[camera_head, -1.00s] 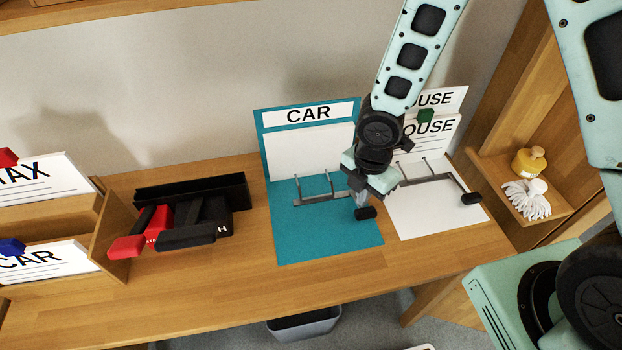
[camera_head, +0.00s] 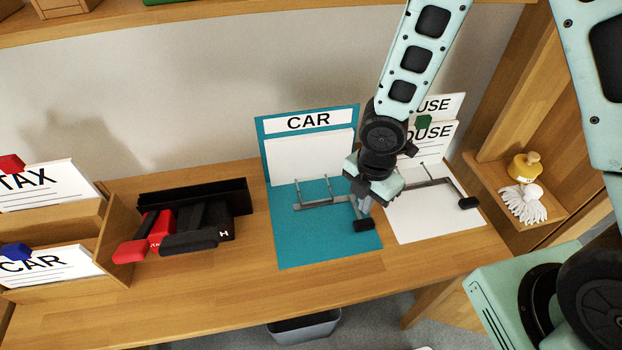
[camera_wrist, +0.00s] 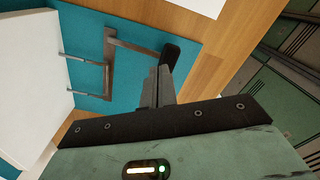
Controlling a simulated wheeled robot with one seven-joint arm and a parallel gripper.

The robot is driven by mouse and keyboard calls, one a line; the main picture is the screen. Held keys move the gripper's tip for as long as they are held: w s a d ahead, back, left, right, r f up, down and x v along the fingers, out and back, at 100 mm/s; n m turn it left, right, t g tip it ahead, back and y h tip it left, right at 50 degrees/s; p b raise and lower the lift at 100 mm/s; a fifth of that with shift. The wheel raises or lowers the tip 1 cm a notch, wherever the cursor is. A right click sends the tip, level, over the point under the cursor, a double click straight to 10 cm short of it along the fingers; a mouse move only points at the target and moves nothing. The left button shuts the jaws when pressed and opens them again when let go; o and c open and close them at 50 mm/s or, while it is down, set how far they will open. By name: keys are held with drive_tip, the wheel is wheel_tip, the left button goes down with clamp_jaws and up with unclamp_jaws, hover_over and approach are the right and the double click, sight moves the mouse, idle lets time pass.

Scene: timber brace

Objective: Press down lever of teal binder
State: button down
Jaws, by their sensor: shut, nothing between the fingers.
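The teal binder (camera_head: 300,240) lies open on the wooden desk, its raised cover labelled CAR. Its grey metal ring mechanism (camera_head: 318,203) ends in a lever with a black tip (camera_head: 364,225). My gripper (camera_head: 366,208) is shut and empty, close above the lever near its black tip. In the wrist view the shut fingers (camera_wrist: 158,88) overlap the lever arm next to the black tip (camera_wrist: 170,55). I cannot tell whether they touch it. The two prongs (camera_wrist: 82,75) of the mechanism also show in the wrist view.
A white binder (camera_head: 430,215) labelled HOUSE lies open to the right, with its own lever. A shelf (camera_head: 525,205) with a yellow bottle is at the right. The desk front is clear.

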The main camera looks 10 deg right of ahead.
wheel_tip(320, 180, up, 6)
drive_tip(key=p, duration=0.5)
drive_tip(key=shift+r, duration=0.2)
drive_tip(key=s+a+r+m, duration=0.3)
drive_tip(key=s+r+m, duration=0.4)
drive_tip(key=r, duration=0.3)
drive_tip(key=s+a+r+m, duration=0.3)
drive_tip(key=s+r+m, duration=0.5)
drive_tip(key=r+m, duration=0.1)
drive_tip(key=shift+a+r+y, duration=0.15)
drive_tip(key=shift+r+y, duration=0.15)
drive_tip(key=shift+r, duration=0.2)
drive_tip(key=shift+s, duration=0.15)
